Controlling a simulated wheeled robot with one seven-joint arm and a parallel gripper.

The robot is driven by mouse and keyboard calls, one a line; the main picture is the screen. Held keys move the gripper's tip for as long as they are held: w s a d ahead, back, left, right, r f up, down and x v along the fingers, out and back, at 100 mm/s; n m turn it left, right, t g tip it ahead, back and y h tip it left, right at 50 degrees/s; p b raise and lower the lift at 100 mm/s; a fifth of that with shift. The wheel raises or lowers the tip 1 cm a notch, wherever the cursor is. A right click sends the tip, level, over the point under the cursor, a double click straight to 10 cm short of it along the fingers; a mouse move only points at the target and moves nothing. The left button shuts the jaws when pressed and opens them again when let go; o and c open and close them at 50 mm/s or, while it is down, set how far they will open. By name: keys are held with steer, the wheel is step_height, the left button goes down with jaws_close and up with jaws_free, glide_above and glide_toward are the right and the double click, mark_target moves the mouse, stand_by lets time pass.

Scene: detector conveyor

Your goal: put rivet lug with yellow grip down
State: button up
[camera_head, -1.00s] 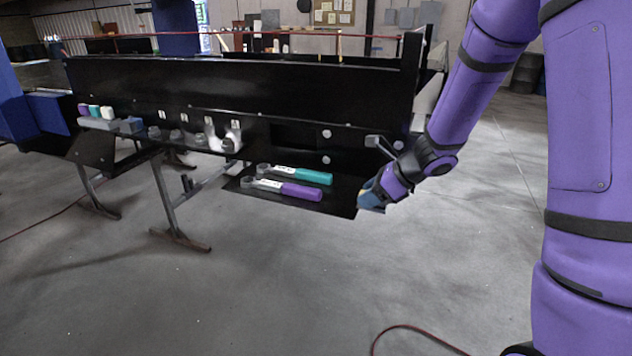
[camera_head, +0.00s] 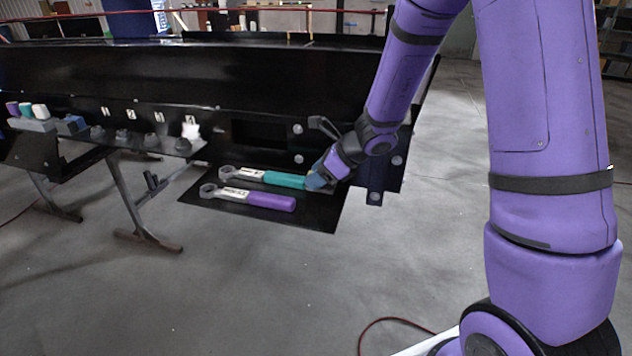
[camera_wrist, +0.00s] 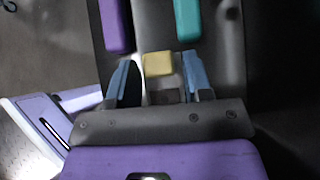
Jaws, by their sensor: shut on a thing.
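My gripper (camera_head: 318,178) has blue fingers and is at the right side of the black shelf, beside the end of the teal handle. In the wrist view my gripper (camera_wrist: 158,76) is shut on the rivet lug with yellow grip (camera_wrist: 158,64); the yellow block shows between the fingers. The rest of the lug is mostly hidden. In the head view the lug is hidden by the gripper. The wrist view looks down on the grey-looking shelf surface, and I cannot tell whether the lug touches it.
A teal-handled wrench (camera_head: 284,179) and a purple-handled wrench (camera_head: 270,201) lie side by side on the black shelf (camera_head: 312,216). Several dark sockets (camera_head: 152,142) stand on a ledge to the left. A grey lever (camera_head: 322,124) sticks out just above my gripper. The shelf's front right corner is bare.

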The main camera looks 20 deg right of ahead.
steer(key=shift+w+f, duration=0.35)
steer(key=shift+s+f, duration=0.2)
steer(key=shift+f, duration=1.2)
steer(key=shift+f, duration=0.15)
steer(key=o, duration=1)
